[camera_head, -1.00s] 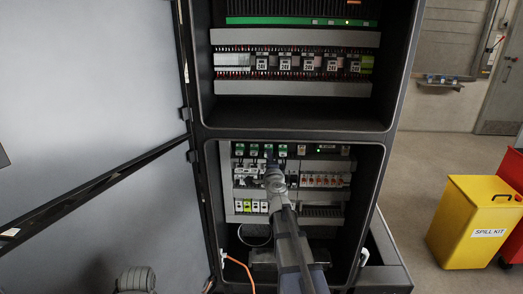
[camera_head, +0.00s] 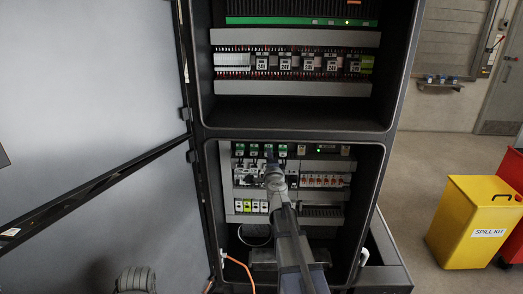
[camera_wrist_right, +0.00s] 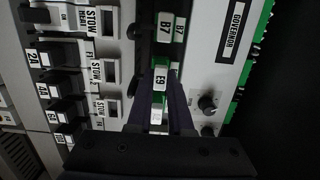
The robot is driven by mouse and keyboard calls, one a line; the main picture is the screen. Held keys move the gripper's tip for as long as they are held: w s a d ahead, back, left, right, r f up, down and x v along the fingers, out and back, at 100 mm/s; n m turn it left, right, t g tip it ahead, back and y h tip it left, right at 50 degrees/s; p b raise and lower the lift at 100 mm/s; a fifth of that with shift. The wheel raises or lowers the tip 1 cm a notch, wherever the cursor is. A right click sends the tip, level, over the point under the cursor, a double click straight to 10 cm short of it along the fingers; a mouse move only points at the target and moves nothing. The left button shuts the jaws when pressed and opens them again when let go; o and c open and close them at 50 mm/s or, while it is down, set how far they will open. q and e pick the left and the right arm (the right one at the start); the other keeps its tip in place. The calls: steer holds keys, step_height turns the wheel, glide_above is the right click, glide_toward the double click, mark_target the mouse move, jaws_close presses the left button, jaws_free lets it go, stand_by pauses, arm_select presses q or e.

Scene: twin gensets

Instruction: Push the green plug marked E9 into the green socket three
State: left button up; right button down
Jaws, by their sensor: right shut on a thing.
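In the right wrist view, my right gripper (camera_wrist_right: 160,82) is shut on the green plug marked E9 (camera_wrist_right: 159,84), with one dark finger on each side of it. The plug's white label faces the camera. The green socket row (camera_head: 254,149) runs along the top of the lower cabinet bay in the head view. My right gripper (camera_head: 270,158) reaches up to this row from below, and its arm hides part of the bay. I cannot tell whether the plug is in a socket. A neighbouring piece labelled B7 (camera_wrist_right: 164,28) sits beyond E9. My left gripper is not in view.
Switches with STOW labels (camera_wrist_right: 109,75) lie left of the plug in the wrist view. A panel marked GOVERNOR (camera_wrist_right: 234,25) with a knob (camera_wrist_right: 207,105) stands at right. The open cabinet door (camera_head: 90,120) fills the left. A yellow spill kit bin (camera_head: 475,220) stands at right.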

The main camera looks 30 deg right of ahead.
steer(key=shift+w+d, duration=0.1)
steer(key=shift+w, duration=0.05)
stand_by(0.6)
steer(key=c, duration=0.7)
jaws_free()
steer(key=shift+c, duration=0.2)
steer(key=v, duration=0.7)
steer(key=shift+s, duration=0.35)
